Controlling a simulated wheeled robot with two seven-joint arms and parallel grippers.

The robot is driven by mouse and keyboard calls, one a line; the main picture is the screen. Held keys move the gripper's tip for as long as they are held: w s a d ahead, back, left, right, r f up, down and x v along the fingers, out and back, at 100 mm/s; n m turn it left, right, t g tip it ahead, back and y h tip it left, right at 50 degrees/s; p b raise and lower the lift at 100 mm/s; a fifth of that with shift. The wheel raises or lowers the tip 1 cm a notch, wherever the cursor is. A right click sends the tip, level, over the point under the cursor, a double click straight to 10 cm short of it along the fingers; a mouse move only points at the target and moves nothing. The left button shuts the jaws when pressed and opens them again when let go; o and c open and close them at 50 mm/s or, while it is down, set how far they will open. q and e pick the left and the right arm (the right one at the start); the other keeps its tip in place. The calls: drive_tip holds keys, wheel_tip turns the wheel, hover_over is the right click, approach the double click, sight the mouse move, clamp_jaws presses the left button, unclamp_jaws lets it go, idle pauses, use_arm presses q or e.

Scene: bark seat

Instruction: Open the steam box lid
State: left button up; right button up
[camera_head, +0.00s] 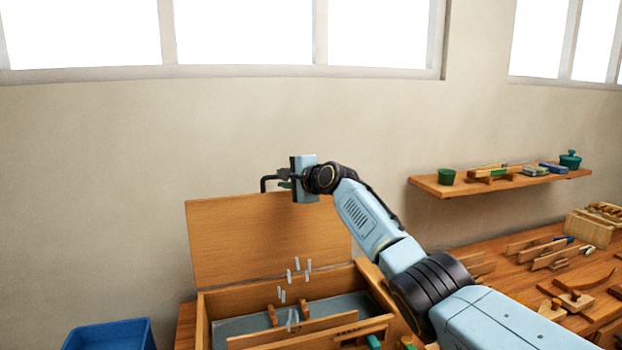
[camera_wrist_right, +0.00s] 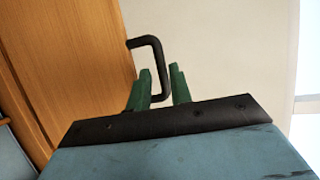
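The steam box (camera_head: 370,335) is a wooden box at lower centre with a grey interior. Its wooden lid (camera_head: 265,240) stands raised, nearly upright, at the back of the box. A black bent handle (camera_head: 265,183) is at the lid's top edge; it also shows in the right wrist view (camera_wrist_right: 158,62). My right gripper (camera_head: 284,179) is at this handle, above the lid's top edge. In the right wrist view its green fingers (camera_wrist_right: 163,88) are apart, with the handle's bar between them and a gap showing. My left gripper is not in view.
Small pale streaks (camera_head: 297,265) hang over the box opening. A blue bin (camera_head: 110,335) is at lower left. A workbench (camera_head: 500,280) with wooden tools is at right, below a wall shelf (camera_head: 480,187) with small items. The wall behind the lid is bare.

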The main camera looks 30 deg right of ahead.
drive_tip(key=b+v, duration=0.2)
drive_tip(key=v, duration=0.9)
drive_tip(key=shift+r, duration=0.1)
idle(0.5)
